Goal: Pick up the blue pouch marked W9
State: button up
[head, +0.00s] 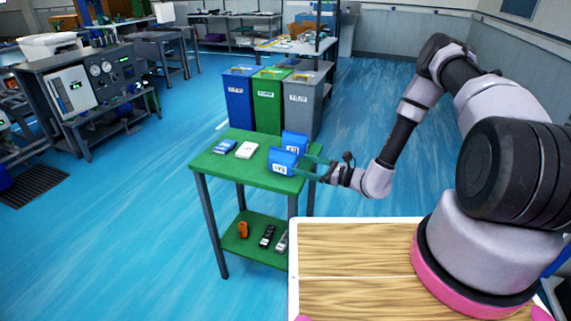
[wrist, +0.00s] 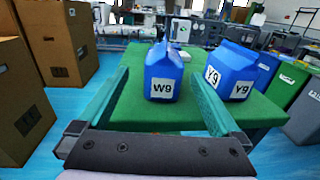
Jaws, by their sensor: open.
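The blue pouch marked W9 (wrist: 163,68) stands upright on the green table top, centred ahead of my gripper in the wrist view. In the head view this pouch (head: 281,160) is at the table's right side, its label too small to read surely. My gripper (head: 303,165) is open and low over the table's right edge, its two green fingers pointing at the pouch. In the wrist view, the fingers (wrist: 160,78) spread to either side of the pouch's line, with nothing held. I cannot tell whether the tips touch or overlap its sides.
A second blue pouch marked Y9 (wrist: 238,72) stands close by, right of W9 in the wrist view. A white box (head: 247,150) and a flat blue item (head: 225,146) lie further left on the green table (head: 215,163). Bins (head: 238,98) stand behind; cardboard boxes (wrist: 55,40) are at left.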

aim_at(271, 154)
jog(key=x, duration=0.8)
jog(key=shift+w+a+f, duration=0.1)
jog(key=shift+w+a, duration=0.05)
jog(key=shift+w, duration=0.3)
jog(key=c, duration=1.4)
